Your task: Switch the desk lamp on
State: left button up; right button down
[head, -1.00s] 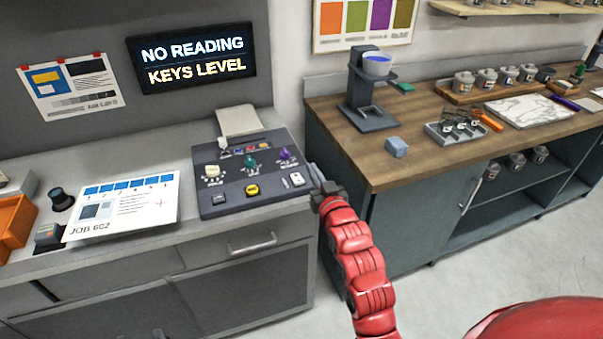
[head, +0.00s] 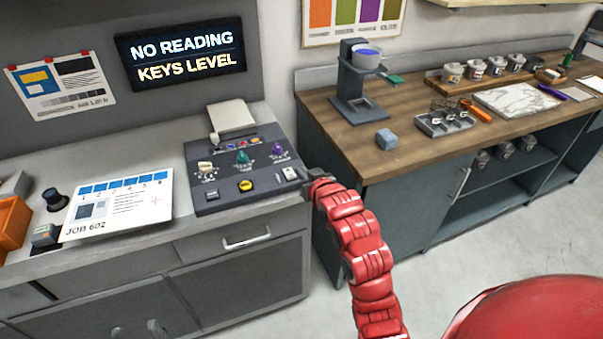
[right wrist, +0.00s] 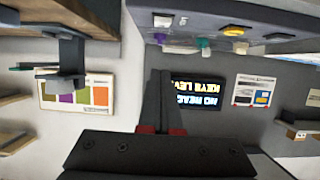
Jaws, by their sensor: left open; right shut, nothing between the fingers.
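A dark control panel (head: 240,170) with knobs, a yellow button (head: 245,185) and a white rocker switch (head: 290,174) sits on the grey counter. I cannot pick out a lamp for certain. My right gripper (head: 308,184) is at the panel's right front corner, just right of the white switch; whether it touches is unclear. Its fingers (right wrist: 160,76) are shut and empty in the right wrist view, where the panel (right wrist: 205,18) appears upside down at the top. My left gripper (head: 137,331) is open and empty at the bottom edge, before the cabinet doors.
A lit screen (head: 187,55) reads NO READING, KEYS LEVEL. A job card (head: 120,203) and an orange bin (head: 12,222) lie left of the panel. The wooden counter (head: 420,150) holds a blue block (head: 386,139), a stand (head: 358,85) and a tray (head: 444,124).

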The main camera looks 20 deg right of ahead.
jog(key=p, duration=0.3)
send_over(294, 183)
notch_tip(294, 183, down, 3)
jog(key=shift+a+r, duration=0.1)
jog(key=shift+r, duration=0.1)
notch_tip(294, 183, down, 3)
jog(key=shift+f+p, duration=0.1)
jog(key=shift+p, duration=0.6)
jog(key=shift+f, duration=0.55)
